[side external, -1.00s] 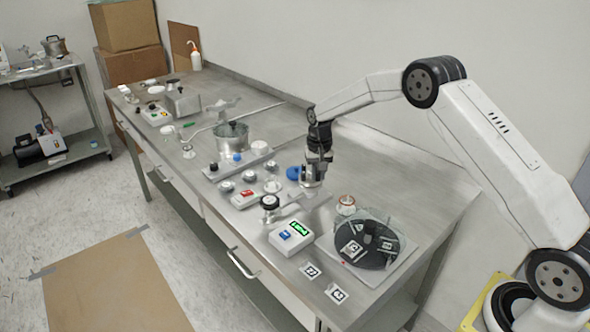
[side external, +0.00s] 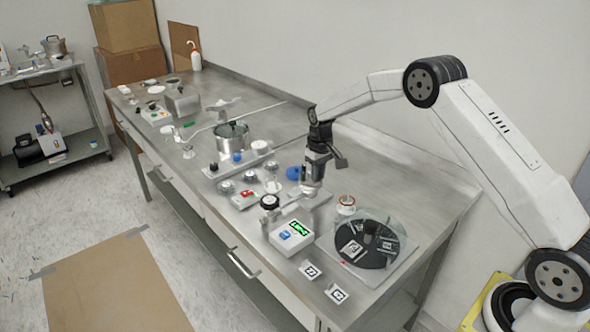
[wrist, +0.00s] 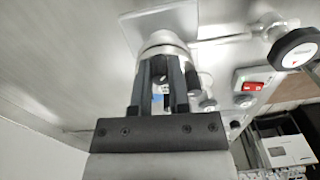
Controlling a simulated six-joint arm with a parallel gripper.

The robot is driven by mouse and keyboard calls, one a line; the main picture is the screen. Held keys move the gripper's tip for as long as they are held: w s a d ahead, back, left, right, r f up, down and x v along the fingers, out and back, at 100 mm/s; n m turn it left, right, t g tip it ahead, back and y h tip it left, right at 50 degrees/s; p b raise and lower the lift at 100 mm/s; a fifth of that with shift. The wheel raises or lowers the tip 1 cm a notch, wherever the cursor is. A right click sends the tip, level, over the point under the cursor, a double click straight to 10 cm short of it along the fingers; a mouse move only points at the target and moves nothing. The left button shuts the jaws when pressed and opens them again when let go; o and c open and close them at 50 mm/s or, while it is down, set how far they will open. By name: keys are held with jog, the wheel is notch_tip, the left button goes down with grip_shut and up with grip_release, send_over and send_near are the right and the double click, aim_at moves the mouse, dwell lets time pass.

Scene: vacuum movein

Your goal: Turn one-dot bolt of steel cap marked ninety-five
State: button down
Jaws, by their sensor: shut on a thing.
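My gripper (side external: 312,187) points down at a low steel fitting on a flat plate (side external: 322,197) on the bench, left of the black round turntable. In the wrist view the two dark fingers (wrist: 163,75) are close together against a round steel part (wrist: 163,40), and they are shut on it. The fingers cover most of the gripped part. I cannot read a ninety-five mark or see bolt dots in either view, so which bolt it is cannot be told.
A black-knobbed valve (side external: 269,202) stands close left of my gripper, with a white display box (side external: 292,238) in front. A blue round thing (side external: 293,173) is just behind.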

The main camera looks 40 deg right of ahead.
jog(key=n, duration=0.4)
jog(key=shift+n, duration=2.2)
jog(key=c, duration=0.9)
grip_release()
jog(key=shift+r, duration=0.15)
jog(key=shift+d+r, duration=0.15)
jog(key=shift+r, duration=3.65)
jog(key=shift+o, duration=0.4)
